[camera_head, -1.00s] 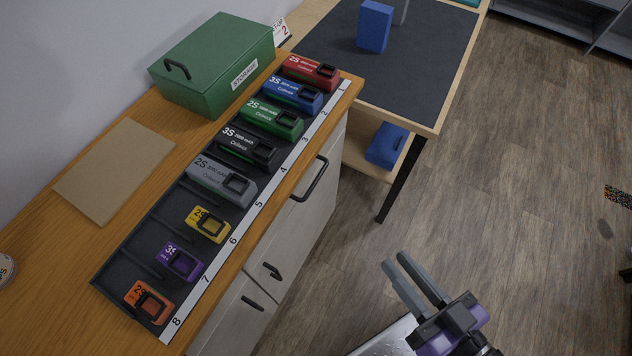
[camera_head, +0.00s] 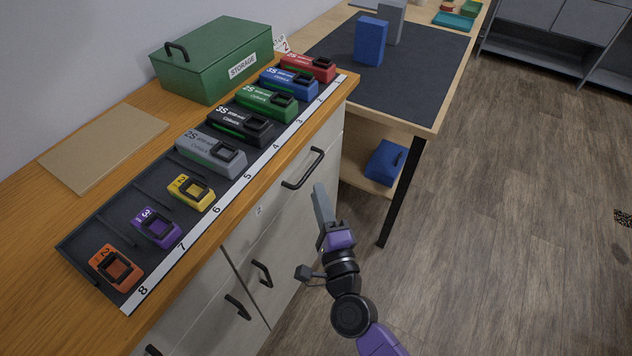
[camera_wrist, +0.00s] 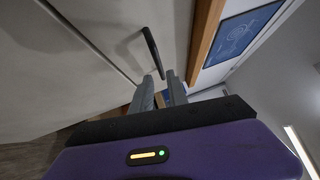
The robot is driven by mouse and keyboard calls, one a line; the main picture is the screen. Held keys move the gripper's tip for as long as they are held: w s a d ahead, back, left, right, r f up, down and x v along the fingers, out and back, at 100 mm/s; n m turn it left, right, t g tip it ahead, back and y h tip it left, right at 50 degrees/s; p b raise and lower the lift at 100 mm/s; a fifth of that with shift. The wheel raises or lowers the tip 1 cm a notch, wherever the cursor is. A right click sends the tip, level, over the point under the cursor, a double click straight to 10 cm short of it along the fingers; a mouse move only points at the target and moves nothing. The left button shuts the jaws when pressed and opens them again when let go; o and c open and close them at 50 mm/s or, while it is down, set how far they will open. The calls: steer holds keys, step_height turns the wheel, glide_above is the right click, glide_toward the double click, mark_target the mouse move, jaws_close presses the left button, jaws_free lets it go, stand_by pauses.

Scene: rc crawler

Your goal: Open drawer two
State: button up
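The cabinet under the wooden counter has pale grey fronts. Its upper drawer (camera_head: 270,213) is closed and has a black bar handle (camera_head: 304,168) near the far end. A small label on this front is too small to read, so I cannot tell the drawer's number. My gripper (camera_head: 320,204) is beside the cabinet, just below and right of that handle, and holds nothing. In the wrist view, my gripper's fingers (camera_wrist: 162,88) are parallel with a gap between them, and a black handle (camera_wrist: 153,54) lies just beyond the fingertips, seemingly untouched.
Lower fronts carry black handles (camera_head: 262,273). On the counter are a numbered battery tray (camera_head: 103,218), a green storage box (camera_head: 190,75) and a brown board (camera_head: 103,145). A dark-topped table (camera_head: 420,85) with a black leg stands beyond.

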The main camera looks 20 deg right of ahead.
mark_target(310, 168)
steer(key=w, duration=0.5)
steer(key=w+d+r, duration=0.1)
steer(key=w, duration=0.2)
steer(key=shift+d, duration=0.1)
steer(key=shift+c, duration=0.2)
steer(key=shift+s, duration=0.1)
jaws_close()
stand_by(1.1)
